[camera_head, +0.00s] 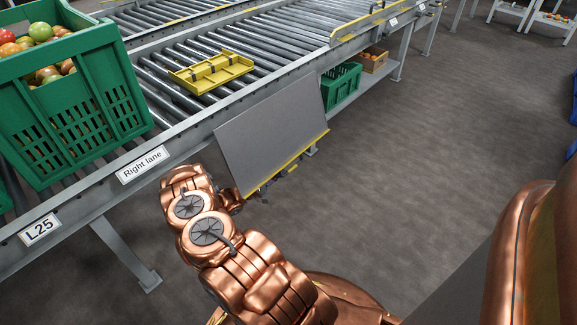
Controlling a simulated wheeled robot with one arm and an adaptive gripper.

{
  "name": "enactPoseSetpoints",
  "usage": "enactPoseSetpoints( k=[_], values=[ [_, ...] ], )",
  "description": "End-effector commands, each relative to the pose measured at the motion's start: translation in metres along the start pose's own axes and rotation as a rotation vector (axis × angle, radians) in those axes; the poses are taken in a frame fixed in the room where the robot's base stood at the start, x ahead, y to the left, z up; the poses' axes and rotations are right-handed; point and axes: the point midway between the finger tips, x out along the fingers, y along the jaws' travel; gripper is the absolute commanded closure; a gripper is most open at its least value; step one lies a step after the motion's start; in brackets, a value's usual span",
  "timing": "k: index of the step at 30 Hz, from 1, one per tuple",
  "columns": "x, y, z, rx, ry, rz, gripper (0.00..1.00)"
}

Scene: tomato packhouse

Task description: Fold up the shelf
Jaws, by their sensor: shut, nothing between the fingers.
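The shelf (270,125) is a flat grey panel with a yellow strip along its lower edge, at the side of the roller conveyor. It slopes down and outward from the conveyor's rail. My gripper (238,199) is at the lower left corner of the shelf, close to the yellow edge. It is shut with nothing in it. Its fingertips are small and partly hidden by the panel, and I cannot tell whether they touch it. Dark bracket parts show under the yellow edge.
The conveyor (190,115) carries a green crate (75,110) of tomatoes at left and a yellow tray (212,72). A green crate (341,88) and a box of tomatoes (374,61) stand on the lower rack. A conveyor leg (125,255) stands at left. The floor at right is clear.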

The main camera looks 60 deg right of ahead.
Motion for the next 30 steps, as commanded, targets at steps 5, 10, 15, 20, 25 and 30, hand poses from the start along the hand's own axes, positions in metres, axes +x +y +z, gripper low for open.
enactPoseSetpoints(
  k=[5,10,15,20,25,30],
  values=[
    [-0.017,0.001,0.0,0.0,-0.002,0.001,1.0],
    [-0.023,0.0,0.001,0.001,-0.003,0.0,1.0],
    [-0.023,0.0,0.001,0.001,-0.004,0.0,1.0],
    [-0.023,0.0,0.001,0.001,-0.003,0.0,1.0],
    [-0.023,0.0,0.0,0.001,-0.003,0.0,1.0],
    [-0.025,0.003,-0.003,0.009,0.014,0.003,1.0]
  ],
)
